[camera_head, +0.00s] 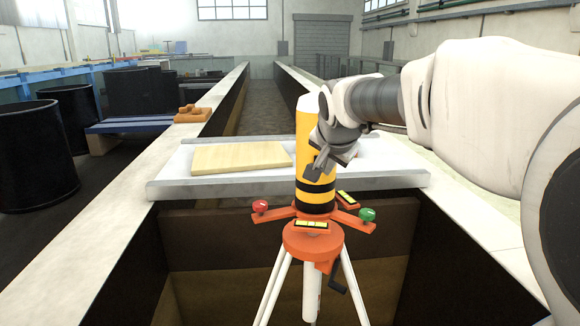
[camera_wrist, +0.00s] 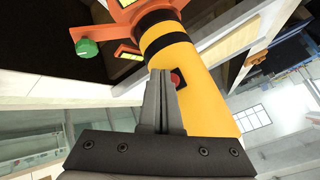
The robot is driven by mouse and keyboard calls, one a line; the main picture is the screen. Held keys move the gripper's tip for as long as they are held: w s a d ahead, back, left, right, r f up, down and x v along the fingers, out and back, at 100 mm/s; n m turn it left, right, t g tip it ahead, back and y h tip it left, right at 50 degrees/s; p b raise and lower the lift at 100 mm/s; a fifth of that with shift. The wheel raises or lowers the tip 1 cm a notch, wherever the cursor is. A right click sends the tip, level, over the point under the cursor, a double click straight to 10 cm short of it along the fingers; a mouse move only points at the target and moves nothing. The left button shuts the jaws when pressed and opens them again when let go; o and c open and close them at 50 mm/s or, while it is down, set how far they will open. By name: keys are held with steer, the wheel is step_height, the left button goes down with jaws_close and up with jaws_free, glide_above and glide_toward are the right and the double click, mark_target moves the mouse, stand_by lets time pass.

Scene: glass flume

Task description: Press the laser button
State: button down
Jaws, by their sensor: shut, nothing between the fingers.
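The laser is a yellow cylinder with black bands and a white top (camera_head: 302,152), upright on an orange tripod head. In the wrist view the yellow body (camera_wrist: 191,80) fills the middle, with a small round red button (camera_wrist: 177,78) on its side. My gripper (camera_head: 319,168) is in front of the yellow body in the head view, which hides the button there. In the wrist view my gripper (camera_wrist: 160,75) has its fingers together, and the tips appear just left of the button, partly overlapping it. I cannot tell whether they touch it.
The orange tripod head (camera_head: 312,238) carries a red knob (camera_head: 260,206), a green knob (camera_head: 367,214) and yellow levels; its white legs stand below. Behind it a pale board (camera_head: 240,157) lies on a grey plate (camera_head: 170,185) across the flume. A long flume wall (camera_head: 470,220) runs at right.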

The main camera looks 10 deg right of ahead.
steer(key=shift+s, duration=0.15)
steer(key=shift+s+b, duration=1.3)
steer(key=shift+s, duration=1.1)
steer(key=s+f+n+g, duration=0.1)
steer(key=s+f+n, duration=0.2)
steer(key=s, duration=0.5)
steer(key=s+f+n+g, duration=0.1)
steer(key=s+f+n, duration=0.1)
steer(key=s+f, duration=0.4)
steer(key=s+f+n+g+y, duration=0.1)
steer(key=s+f+n, duration=0.2)
steer(key=s, duration=0.8)
steer(key=shift+f+n, duration=0.3)
steer(key=shift+f, duration=0.45)
